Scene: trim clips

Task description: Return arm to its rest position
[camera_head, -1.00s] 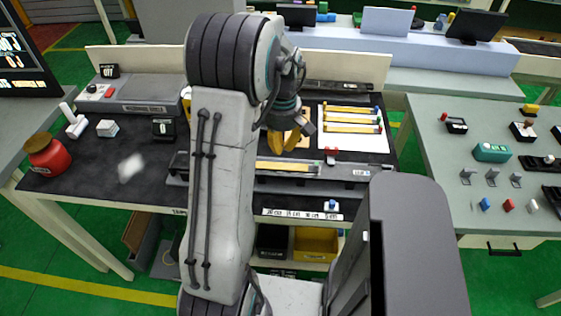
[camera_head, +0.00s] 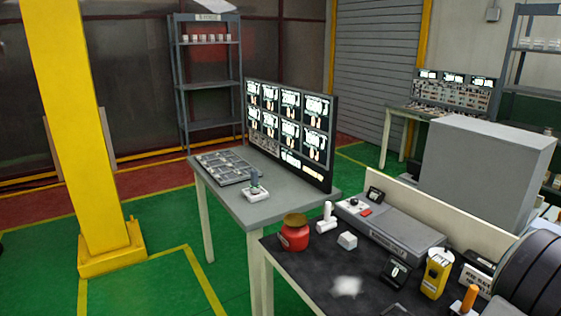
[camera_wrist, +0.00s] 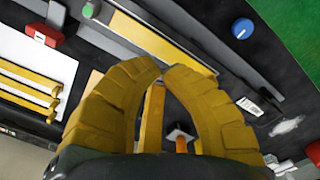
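My gripper (camera_wrist: 163,70) shows in the wrist view as two ribbed yellow fingers. They curve inward and their tips come together, with no object visible at the tips. A yellow strip (camera_wrist: 165,42) lies in a grey fixture beyond the tips. More yellow strips (camera_wrist: 30,88) lie on a white sheet at the left. Through the gap between the fingers I see another yellow strip and a small orange-handled item (camera_wrist: 181,146) below. In the head view only a dark ribbed part of my arm shows at the lower right edge; the gripper is out of that view.
A grey table (camera_head: 232,203) with a display panel (camera_head: 290,125) stands behind. Green floor lies open at the left, beside a yellow pillar (camera_head: 75,130).

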